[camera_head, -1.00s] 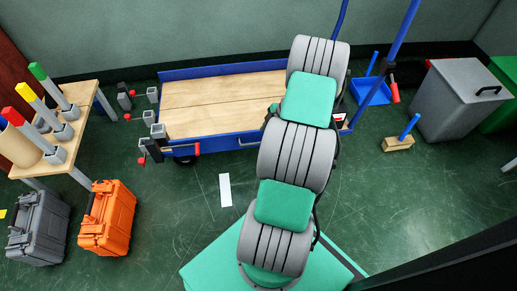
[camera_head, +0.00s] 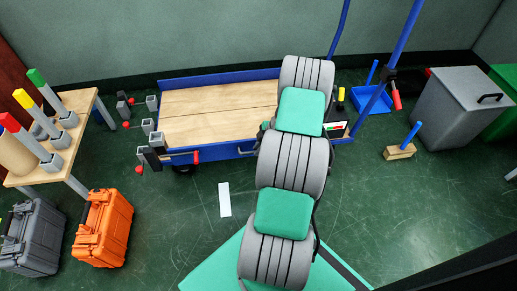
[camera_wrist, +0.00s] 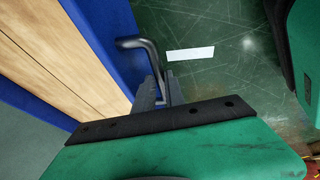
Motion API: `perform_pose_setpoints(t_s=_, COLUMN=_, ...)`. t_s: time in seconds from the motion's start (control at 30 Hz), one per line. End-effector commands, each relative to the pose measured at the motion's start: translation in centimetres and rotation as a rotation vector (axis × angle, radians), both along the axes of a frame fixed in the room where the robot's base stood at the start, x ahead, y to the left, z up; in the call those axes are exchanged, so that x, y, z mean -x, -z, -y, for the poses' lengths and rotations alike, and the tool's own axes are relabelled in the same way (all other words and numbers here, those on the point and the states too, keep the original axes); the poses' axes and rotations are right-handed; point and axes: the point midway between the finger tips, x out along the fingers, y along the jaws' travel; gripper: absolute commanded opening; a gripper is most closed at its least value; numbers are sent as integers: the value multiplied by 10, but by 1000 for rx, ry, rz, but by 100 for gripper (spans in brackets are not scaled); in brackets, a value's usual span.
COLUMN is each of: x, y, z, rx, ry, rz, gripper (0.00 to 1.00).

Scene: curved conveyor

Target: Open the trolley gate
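The trolley (camera_head: 180,155) has a blue frame and a wooden deck (camera_head: 215,110). Its long near side is a low blue gate panel (camera_head: 220,154), standing upright, with red-knobbed fittings (camera_head: 195,157) near its left part. A grey bent handle (camera_wrist: 140,44) sticks out from the blue panel (camera_wrist: 92,40) in the wrist view. My gripper (camera_wrist: 158,90) is at this handle, whose lower end runs in at the dark ridged fingers. I cannot tell whether they are closed on it. In the head view, my arm hides the gripper.
A table (camera_head: 85,105) with coloured-top posts stands at the left, with orange (camera_head: 103,228) and grey (camera_head: 35,238) cases below. A grey bin (camera_head: 460,105), a blue dustpan (camera_head: 372,98) and a brush (camera_head: 400,152) are at the right. Floor before the trolley is mostly clear.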

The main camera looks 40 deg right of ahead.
Motion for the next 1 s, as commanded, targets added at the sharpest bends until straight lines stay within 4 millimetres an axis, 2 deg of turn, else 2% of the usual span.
perform_pose_setpoints(t_s=0.13, x=0, y=0, z=0, rx=0, ry=0, rz=0, gripper=0)
perform_pose_setpoints(t_s=1.0, x=1, y=0, z=0, rx=-1, ry=1, rz=-1, gripper=0)
